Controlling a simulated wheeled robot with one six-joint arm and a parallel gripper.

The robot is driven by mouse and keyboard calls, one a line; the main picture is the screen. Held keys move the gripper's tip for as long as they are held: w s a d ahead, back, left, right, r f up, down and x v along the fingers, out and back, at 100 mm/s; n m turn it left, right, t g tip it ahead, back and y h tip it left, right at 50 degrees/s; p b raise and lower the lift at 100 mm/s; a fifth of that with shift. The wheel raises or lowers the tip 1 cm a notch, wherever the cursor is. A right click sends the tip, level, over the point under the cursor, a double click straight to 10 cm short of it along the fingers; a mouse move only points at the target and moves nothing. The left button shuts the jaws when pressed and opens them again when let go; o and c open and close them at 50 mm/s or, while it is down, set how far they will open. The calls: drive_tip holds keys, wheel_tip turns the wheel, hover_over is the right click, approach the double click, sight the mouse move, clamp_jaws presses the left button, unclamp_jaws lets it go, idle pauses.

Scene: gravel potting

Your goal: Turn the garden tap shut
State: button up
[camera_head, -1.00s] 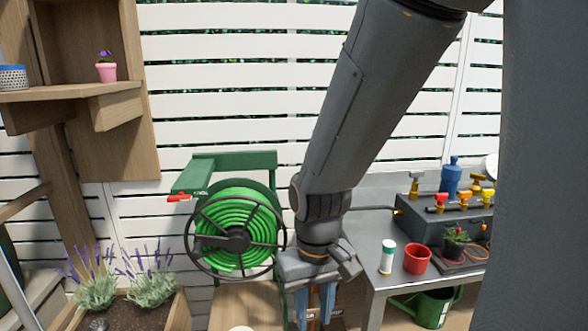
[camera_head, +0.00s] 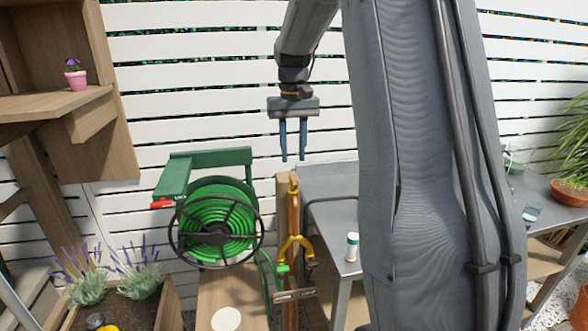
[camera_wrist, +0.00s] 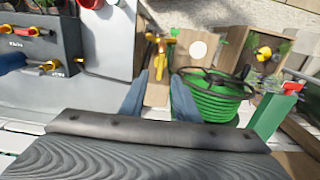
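The garden tap (camera_head: 296,244) is a yellow fitting on a copper pipe that runs up a wooden post, beside the green hose reel (camera_head: 217,225). A green piece sits at its lower left. Whether its handle is in the open or shut position is too small to tell. My gripper (camera_head: 293,158) points down above the top of the post, apart from the tap, with its two blue fingers spread and nothing between them. In the wrist view, the tap (camera_wrist: 160,50) shows beyond the fingertips, between the grey box and the hose reel.
A planter with lavender (camera_head: 107,275) stands at the left, below a wooden shelf (camera_head: 60,110). A grey bench (camera_head: 330,185) with a white-and-green bottle (camera_head: 352,247) stands right of the post. A dark box with colored valves (camera_wrist: 40,40) shows in the wrist view. My grey column hides much of the bench.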

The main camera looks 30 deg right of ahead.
sight(293, 179)
wheel_tip(293, 179, down, 7)
drive_tip(key=shift+f+p, duration=0.15)
drive_tip(key=shift+p, duration=0.8)
clamp_jaws()
